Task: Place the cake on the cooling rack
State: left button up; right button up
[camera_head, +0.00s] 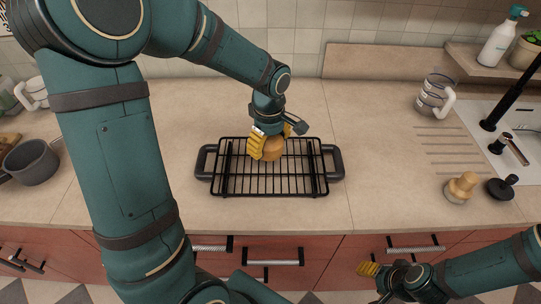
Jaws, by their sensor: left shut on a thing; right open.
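The cooling rack (301,185) is a black wire grid with grey side handles on the middle of the counter. The cake (272,149) is a small, golden-brown round thing over the far middle part of the rack. My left gripper (266,149) is shut on the cake from above, its yellow finger on the cake's left side. The cake's top is partly hidden by the gripper. I cannot tell whether its underside touches the wires. My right gripper (371,279) is open and empty, low in front of the drawers.
A grey pot (32,163) stands at the left. A glass jug (435,95), a wooden-knobbed tool (461,187) and a black stopper-like item (502,187) are at the right, near the sink (519,160). The counter right of the rack is clear.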

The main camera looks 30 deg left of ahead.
aim_at(270, 156)
pick_arm(q)
jog(key=shift+f+b, duration=0.3)
jog(key=shift+f, duration=2.1)
jog(key=o, duration=0.8)
jog(key=shift+f, duration=0.1)
jog(key=o, duration=0.4)
